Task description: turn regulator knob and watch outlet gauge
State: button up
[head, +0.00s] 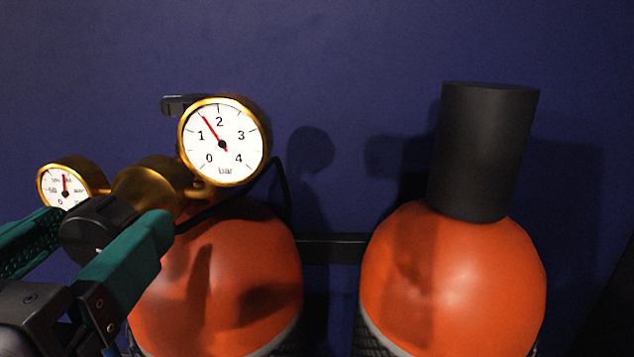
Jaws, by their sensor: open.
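The black regulator knob (96,229) sticks out from the brass regulator body (148,188) on the left orange cylinder. The large outlet gauge (221,143) has a gold rim and a white face marked 0 to 4 bar. Its red needle points up and left, between 1 and 2, at about 1.5. My gripper (108,222) is open, with one teal finger on each side of the knob. The right finger covers part of the regulator's lower side. I cannot tell whether either finger touches the knob.
A smaller gold-rimmed gauge (65,186) sits to the left, its needle nearly upright. The left orange cylinder (240,260) stands below the regulator. The right orange cylinder (455,280) carries a tall black cap (483,150). A dark blue wall (340,60) closes off the back.

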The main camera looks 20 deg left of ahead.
jog(key=shift+x, duration=0.8)
jog(key=shift+c, duration=0.2)
jog(key=c, duration=1)
jog(key=shift+o, duration=0.2)
jog(key=shift+f+m+b, duration=0.1)
jog(key=shift+m+b, duration=0.2)
jog(key=shift+b, duration=0.1)
